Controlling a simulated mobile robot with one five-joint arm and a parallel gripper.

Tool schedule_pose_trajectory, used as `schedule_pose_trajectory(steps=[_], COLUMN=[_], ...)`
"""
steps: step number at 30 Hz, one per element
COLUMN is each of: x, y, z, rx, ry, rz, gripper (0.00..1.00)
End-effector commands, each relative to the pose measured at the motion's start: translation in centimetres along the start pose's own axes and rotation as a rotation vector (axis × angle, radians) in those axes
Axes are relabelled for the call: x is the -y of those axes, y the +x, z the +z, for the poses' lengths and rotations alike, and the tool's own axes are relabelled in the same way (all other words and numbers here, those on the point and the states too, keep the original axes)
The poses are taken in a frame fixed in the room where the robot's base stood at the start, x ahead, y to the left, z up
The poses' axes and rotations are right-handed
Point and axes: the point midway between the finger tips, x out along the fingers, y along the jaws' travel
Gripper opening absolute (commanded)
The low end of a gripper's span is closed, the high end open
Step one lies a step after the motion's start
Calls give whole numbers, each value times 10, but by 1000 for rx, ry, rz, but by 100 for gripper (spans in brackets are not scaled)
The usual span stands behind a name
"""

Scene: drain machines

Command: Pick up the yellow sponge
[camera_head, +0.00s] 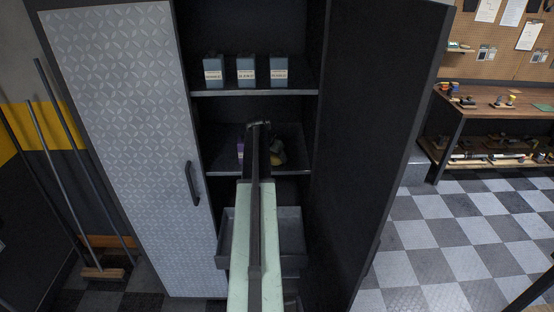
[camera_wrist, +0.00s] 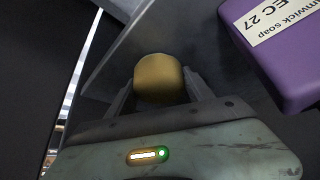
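The yellow sponge (camera_wrist: 160,78) shows in the wrist view as a rounded yellow block between the two fingers of my gripper (camera_wrist: 160,88). The fingers are spread by about the sponge's width, one on each side. I cannot tell whether they press on it or leave a small gap. In the head view a small yellow patch, likely the sponge (camera_head: 277,159), shows at the middle shelf just right of my arm. My arm hides much of that spot, and the fingers are not clear there.
A purple soap box (camera_wrist: 282,45) stands close to the sponge, and partly shows left of my arm. Several blue-grey boxes (camera_head: 246,71) stand on the upper shelf (camera_head: 255,92). The grey cabinet door (camera_head: 120,150) and a dark panel (camera_head: 370,140) flank the shelves. A drawer (camera_head: 232,262) juts out below.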

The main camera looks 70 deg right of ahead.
Motion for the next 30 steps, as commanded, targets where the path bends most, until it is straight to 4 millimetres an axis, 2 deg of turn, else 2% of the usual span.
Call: schedule_pose_trajectory(steps=[1, 2, 3, 13, 22, 23, 24, 30], x=[0, 0, 0, -1, -1, -2, -4, -12], y=[0, 0, 0, -5, -36, -39, -40, -68], z=[0, 0, 0, -4, -22, -20, -7, 35], rx=[0, 0, 0, 0, 0, 0, 0, 1], ry=[0, 0, 0, 1, 2, 1, 1, 1], rz=[0, 0, 0, 0, 1, 1, 0, 0], gripper=[33, 25, 22, 22, 22, 22, 22, 22])
